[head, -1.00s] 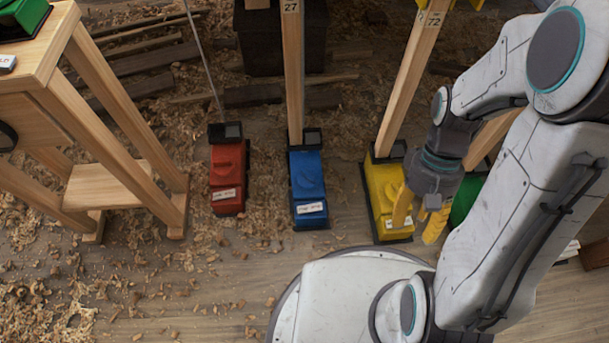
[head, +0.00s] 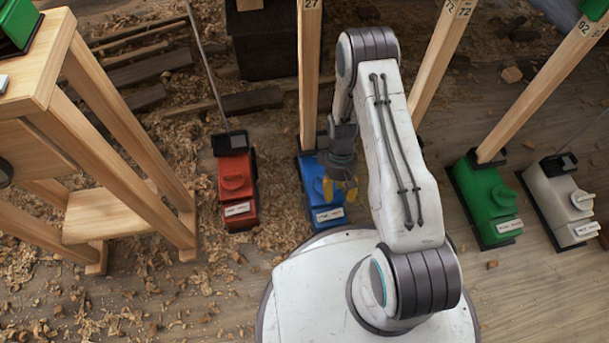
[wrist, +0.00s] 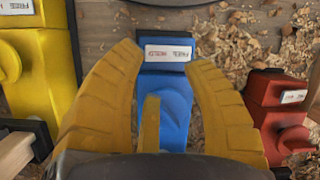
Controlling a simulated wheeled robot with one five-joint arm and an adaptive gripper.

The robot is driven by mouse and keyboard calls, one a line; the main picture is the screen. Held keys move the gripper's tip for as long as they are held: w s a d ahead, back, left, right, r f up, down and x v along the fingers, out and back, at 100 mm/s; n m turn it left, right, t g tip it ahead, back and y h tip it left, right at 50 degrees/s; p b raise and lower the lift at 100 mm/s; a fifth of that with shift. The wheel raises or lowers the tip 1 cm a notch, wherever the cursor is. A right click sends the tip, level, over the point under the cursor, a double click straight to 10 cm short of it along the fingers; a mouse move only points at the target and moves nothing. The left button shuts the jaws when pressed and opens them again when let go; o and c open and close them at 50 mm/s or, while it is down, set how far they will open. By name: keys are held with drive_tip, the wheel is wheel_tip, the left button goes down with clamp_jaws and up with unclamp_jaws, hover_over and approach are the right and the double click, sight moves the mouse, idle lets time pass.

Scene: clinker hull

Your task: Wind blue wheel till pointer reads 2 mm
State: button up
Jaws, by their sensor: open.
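The blue unit (head: 311,181) stands on the floor with a white label and a wooden post at its back. In the head view my gripper (head: 341,190) hangs over it and hides part of its top, so its wheel is not clear there. In the wrist view the blue unit (wrist: 165,83) shows between my yellow fingers, with its label at the far end. A raised blue part (wrist: 176,102), perhaps the wheel, is partly covered by a finger. My gripper (wrist: 164,57) is open, with nothing held. I cannot make out a pointer or its reading.
A red unit (head: 236,183) stands left of the blue one. A yellow unit (wrist: 32,70) is on its other side. Green (head: 490,204) and grey (head: 562,203) units stand farther right. A wooden stand (head: 128,190) is at left. Shavings litter the floor.

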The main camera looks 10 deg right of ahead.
drive_tip(key=w+n+t, duration=0.1)
drive_tip(key=w, duration=0.1)
drive_tip(key=w+a+n+t, duration=0.1)
drive_tip(key=w, duration=0.2)
drive_tip(key=w+n+t, duration=0.1)
drive_tip(key=w, duration=0.2)
drive_tip(key=shift+a+f, duration=0.35)
drive_tip(key=shift+w+d+n, duration=0.1)
drive_tip(key=shift+w+n, duration=0.35)
drive_tip(key=shift+n, duration=0.05)
drive_tip(key=shift+f+b, duration=0.4)
drive_tip(key=shift+f, duration=0.3)
drive_tip(key=shift+f+b, duration=1.45)
drive_tip(key=shift+f, duration=1.55)
clamp_jaws()
